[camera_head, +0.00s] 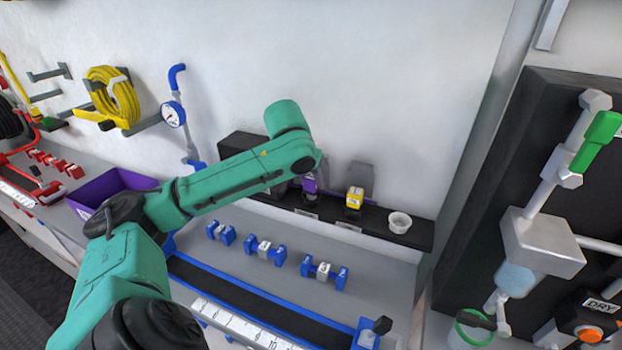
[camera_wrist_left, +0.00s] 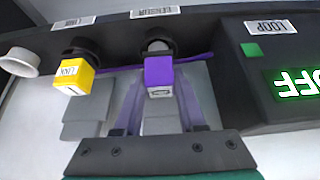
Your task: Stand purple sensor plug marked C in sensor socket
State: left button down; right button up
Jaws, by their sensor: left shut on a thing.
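The purple sensor plug (camera_wrist_left: 160,76), with a letter C on its pale end face, is between the fingers of my left gripper (camera_wrist_left: 160,92), which is shut on it. The plug also shows in the head view (camera_head: 310,186), partly hidden by my arm. In the left wrist view its grey shank points at the dark round sensor socket (camera_wrist_left: 160,43), below the sensor label. The shank overlaps the socket ring; I cannot tell how deep it sits. A purple cable runs beside the plug. My right gripper is not in view.
A yellow link plug (camera_wrist_left: 72,77) stands close beside the purple one, also in the head view (camera_head: 354,197). A white cup (camera_head: 400,222) is at the dark shelf's right end. A green OFF display (camera_wrist_left: 299,84) is nearby. Blue-ended fittings (camera_head: 264,249) lie on the grey bench.

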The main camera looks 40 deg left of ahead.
aim_at(309, 179)
pick_arm(q)
jog(key=shift+f+b, duration=0.4)
jog(key=shift+f, duration=0.2)
jog(key=c, duration=0.8)
grip_release()
jog(key=shift+o, duration=0.2)
jog(key=shift+v, duration=1.05)
jog(key=v, duration=0.5)
jog(key=p+v, duration=0.1)
jog(key=v, duration=0.3)
jog(key=shift+w, duration=0.1)
